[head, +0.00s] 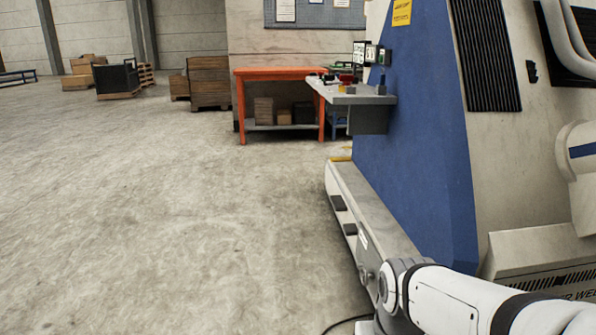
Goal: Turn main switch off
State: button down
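I cannot make out a main switch for certain in the head view. A large blue and beige machine (415,130) fills the right side. Its low grey plinth (350,195) runs along the floor and carries a small white label and a small round grey fitting (367,276) at the near end. I cannot tell what this fitting is. Part of my white arm (450,300) lies across the bottom right, close to the near end of the plinth. My gripper is not in view.
A grey shelf (355,95) with small items and screens juts from the machine's far side. An orange table (280,72) stands behind it. Wooden crates (208,80) and a dark bin (117,80) stand at the back left. The concrete floor (150,200) is clear.

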aim_at(345, 79)
jog(key=z, duration=0.05)
jog(key=i, duration=0.35)
jog(key=z, duration=2.45)
jog(key=i, duration=0.6)
jog(key=u, duration=2.65)
